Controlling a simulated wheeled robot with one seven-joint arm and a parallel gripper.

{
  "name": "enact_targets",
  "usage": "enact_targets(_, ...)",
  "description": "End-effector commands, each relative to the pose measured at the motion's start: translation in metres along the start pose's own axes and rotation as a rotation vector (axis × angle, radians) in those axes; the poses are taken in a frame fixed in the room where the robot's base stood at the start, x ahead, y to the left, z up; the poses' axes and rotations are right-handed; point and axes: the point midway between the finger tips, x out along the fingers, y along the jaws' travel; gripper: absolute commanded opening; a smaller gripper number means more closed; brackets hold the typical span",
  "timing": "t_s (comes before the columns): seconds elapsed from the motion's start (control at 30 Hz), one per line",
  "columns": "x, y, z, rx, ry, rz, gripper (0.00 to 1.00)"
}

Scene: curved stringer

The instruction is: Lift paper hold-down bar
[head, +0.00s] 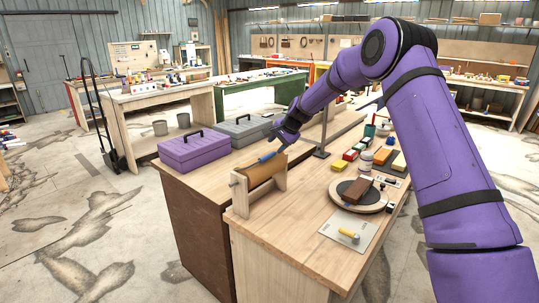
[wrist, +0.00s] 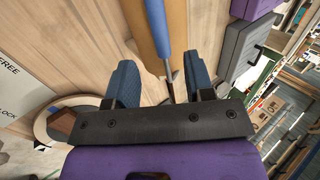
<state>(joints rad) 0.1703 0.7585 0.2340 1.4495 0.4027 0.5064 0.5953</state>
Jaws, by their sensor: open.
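The paper hold-down bar is a blue bar (head: 267,157) lying along the top of a brown paper roll (head: 262,171) in a wooden stand (head: 240,198) on the bench. In the wrist view the blue bar (wrist: 157,25) runs in from the top edge beside the brown roll (wrist: 138,28). Its thin metal end reaches down between my finger pads. My gripper (wrist: 159,70) is open, one blue finger on each side of the bar's end, with gaps visible on both sides. In the head view my gripper (head: 279,136) is just behind the roll, at the bar's far end.
A round turntable (head: 374,204) with a brown block, a white sheet (head: 348,235) and several colored blocks lie right of the roll. A purple toolbox (head: 194,150) and a grey toolbox (head: 243,130) stand left. A thin post (head: 325,130) rises behind. The bench front is clear.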

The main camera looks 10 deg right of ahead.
Motion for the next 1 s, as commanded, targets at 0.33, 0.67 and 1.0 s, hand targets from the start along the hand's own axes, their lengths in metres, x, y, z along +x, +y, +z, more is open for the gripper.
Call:
enact_targets(0.33,0.055,0.000,0.000,-0.001,0.000,0.001,0.48)
enact_targets(0.67,0.068,0.000,0.000,-0.001,0.002,0.000,0.48)
enact_targets(1.0,0.068,0.000,0.000,-0.001,0.001,0.000,0.07)
